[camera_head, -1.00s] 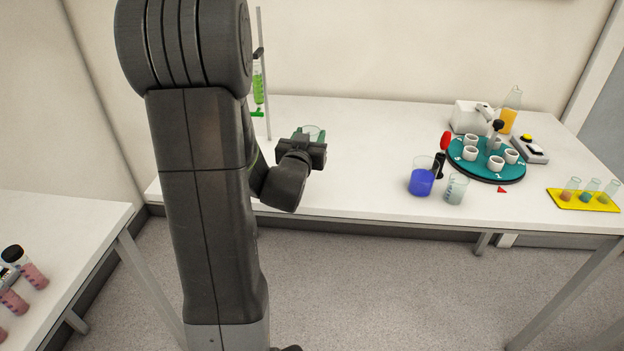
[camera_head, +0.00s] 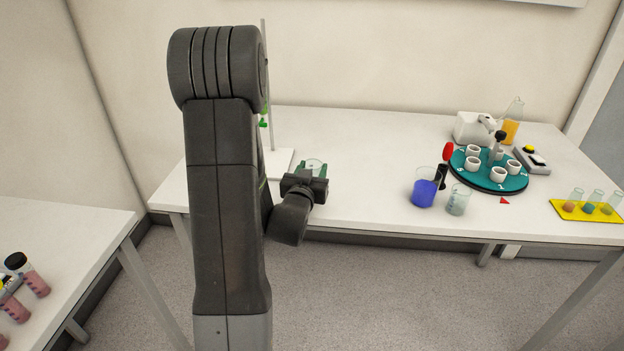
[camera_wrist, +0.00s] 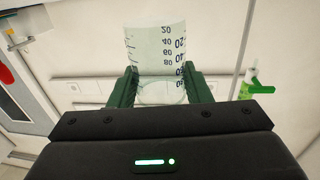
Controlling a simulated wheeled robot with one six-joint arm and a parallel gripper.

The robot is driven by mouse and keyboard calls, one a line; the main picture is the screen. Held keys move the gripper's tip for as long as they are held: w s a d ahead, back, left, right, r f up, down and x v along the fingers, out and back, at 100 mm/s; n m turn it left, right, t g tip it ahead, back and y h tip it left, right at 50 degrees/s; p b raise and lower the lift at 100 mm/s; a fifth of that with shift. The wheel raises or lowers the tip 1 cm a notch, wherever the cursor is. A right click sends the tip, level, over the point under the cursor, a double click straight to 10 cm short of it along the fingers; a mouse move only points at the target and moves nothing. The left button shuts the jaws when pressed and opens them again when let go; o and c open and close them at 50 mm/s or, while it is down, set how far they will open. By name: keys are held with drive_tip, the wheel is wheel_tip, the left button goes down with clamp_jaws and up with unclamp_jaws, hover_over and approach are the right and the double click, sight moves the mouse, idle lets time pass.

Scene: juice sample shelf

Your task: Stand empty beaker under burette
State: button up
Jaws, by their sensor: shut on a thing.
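My gripper (camera_head: 311,172) is shut on a clear, empty-looking beaker (camera_head: 314,165). In the wrist view the beaker (camera_wrist: 157,45), with printed volume marks, sits between the two green fingers. The burette stand has a thin rod (camera_head: 268,85) and a white base plate (camera_head: 279,162) at the left of the bench. My arm hides most of the burette in the head view; only its green parts (camera_head: 264,118) show. The burette (camera_wrist: 250,82) with a green stopcock is at the right in the wrist view. The beaker is right of the base plate, apart from the burette.
A beaker of blue liquid (camera_head: 424,192) and a beaker with pale contents (camera_head: 458,200) stand near the bench's front edge. A teal carousel (camera_head: 488,177) with white cups, a flask of orange liquid (camera_head: 511,125) and a yellow tube rack (camera_head: 584,212) are further right. The bench middle is clear.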

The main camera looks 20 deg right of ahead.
drive_tip(key=shift+f+b, duration=0.35)
drive_tip(key=shift+f, duration=1.15)
drive_tip(key=shift+f+b, duration=0.2)
drive_tip(key=shift+b, duration=0.15)
drive_tip(key=o, duration=1)
drive_tip(key=shift+r+p, duration=0.2)
drive_tip(key=shift+p, duration=0.8)
